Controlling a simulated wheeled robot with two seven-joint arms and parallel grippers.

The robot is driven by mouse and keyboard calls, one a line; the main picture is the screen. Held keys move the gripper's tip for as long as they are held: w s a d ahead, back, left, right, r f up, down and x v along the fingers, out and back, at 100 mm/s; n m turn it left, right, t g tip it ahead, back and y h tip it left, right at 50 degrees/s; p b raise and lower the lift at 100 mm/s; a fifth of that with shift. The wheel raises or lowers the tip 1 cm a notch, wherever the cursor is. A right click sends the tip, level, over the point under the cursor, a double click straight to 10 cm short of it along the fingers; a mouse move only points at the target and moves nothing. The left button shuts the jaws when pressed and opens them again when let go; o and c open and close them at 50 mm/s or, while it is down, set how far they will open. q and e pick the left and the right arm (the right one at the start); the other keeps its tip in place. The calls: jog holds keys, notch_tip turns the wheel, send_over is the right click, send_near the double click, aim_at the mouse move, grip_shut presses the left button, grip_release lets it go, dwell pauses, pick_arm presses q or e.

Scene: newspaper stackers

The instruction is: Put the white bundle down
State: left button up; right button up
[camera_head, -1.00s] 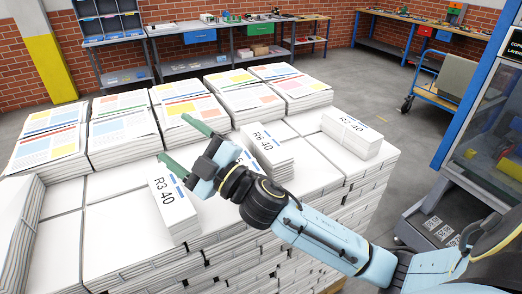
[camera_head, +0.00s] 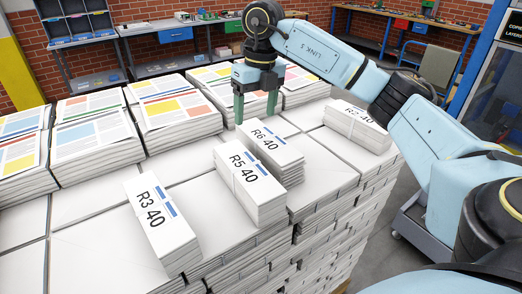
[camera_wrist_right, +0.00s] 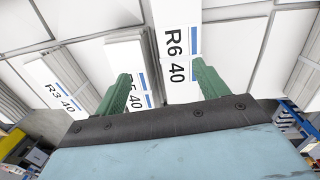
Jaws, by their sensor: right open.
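White bundles with black labels lie on the stack top. R3 40 (camera_head: 160,222) lies at front left, R5 40 (camera_head: 250,183) right of it, and R6 40 (camera_head: 272,154) close beside R5. R2 40 (camera_head: 358,126) lies further right. My right gripper (camera_head: 256,108) points down, open and empty, just behind R6 in the head view. In the right wrist view, R6 (camera_wrist_right: 177,45) shows between the open fingers (camera_wrist_right: 161,72), and the left finger partly hides R5 (camera_wrist_right: 128,55). My left gripper is not in view.
Colour-printed newspaper stacks (camera_head: 95,135) line the back of the large white stack. Workbenches (camera_head: 180,65) stand along the brick wall. A blue-framed machine (camera_head: 490,60) is at the right. Bare white top (camera_head: 95,232) shows left of R3.

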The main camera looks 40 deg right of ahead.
aim_at(267, 136)
jog(key=shift+s+d+r+m+h, duration=0.1)
jog(key=shift+d+r+m+h, duration=0.1)
jog(key=shift+d, duration=0.35)
jog(key=shift+s+d+r+m+h, duration=0.1)
jog(key=shift+d+h, duration=0.1)
jog(key=shift+d, duration=0.3)
jog(key=shift+d+f, duration=0.15)
jog(key=shift+d, duration=0.2)
notch_tip(267, 136, down, 7)
jog(key=shift+s+f, duration=0.15)
jog(key=shift+s+a+f+p, duration=0.15)
jog(key=shift+f+p, duration=0.2)
jog(key=shift+f, duration=1)
jog(key=shift+s+a+f+p, duration=0.15)
jog(key=shift+f+p, duration=0.2)
jog(key=shift+f, duration=1)
jog(key=c, duration=1.3)
jog(key=shift+d+r, duration=0.1)
jog(key=shift+r, duration=0.05)
grip_shut()
jog(key=shift+r, duration=0.1)
